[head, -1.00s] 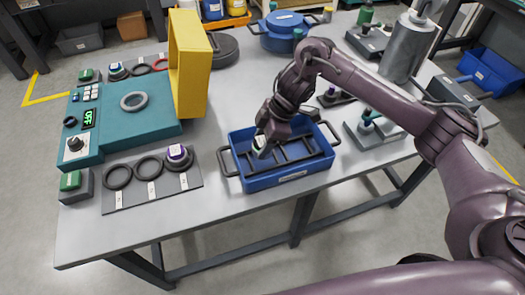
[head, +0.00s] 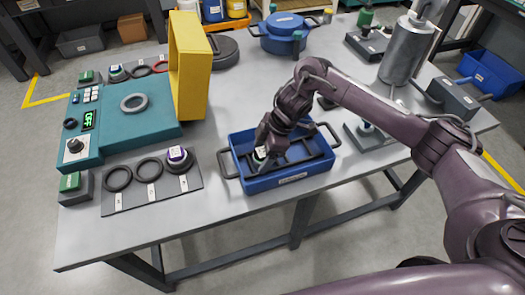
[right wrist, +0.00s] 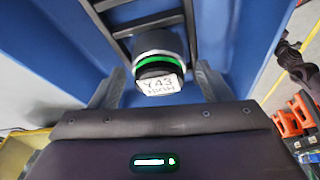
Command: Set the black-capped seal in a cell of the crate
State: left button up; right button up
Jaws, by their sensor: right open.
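The seal (head: 260,158) sits in the front-left part of the blue crate (head: 262,184), which has black dividers. In the right wrist view the seal (right wrist: 159,62) shows a dark cap, a green ring and a white label reading "Y43" above a blurred line. It looks roughly upright, beside a divider (right wrist: 150,22). My right gripper (head: 264,149) is over the crate. Its fingers (right wrist: 160,82) are open, one on each side of the seal with gaps visible. The seal's base is hidden. My left gripper is not in view.
A grey mat (head: 130,200) to the left holds black rings and a purple-capped seal (head: 178,157). A teal tester (head: 140,130) with a raised yellow cover (head: 190,70) stands behind it. The bench is clear in front of the crate.

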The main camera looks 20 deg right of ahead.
jog(key=shift+d+r, duration=0.15)
jog(key=shift+r, duration=0.35)
jog(key=p+v, duration=0.2)
jog(key=v, duration=0.9)
jog(key=shift+r, duration=0.1)
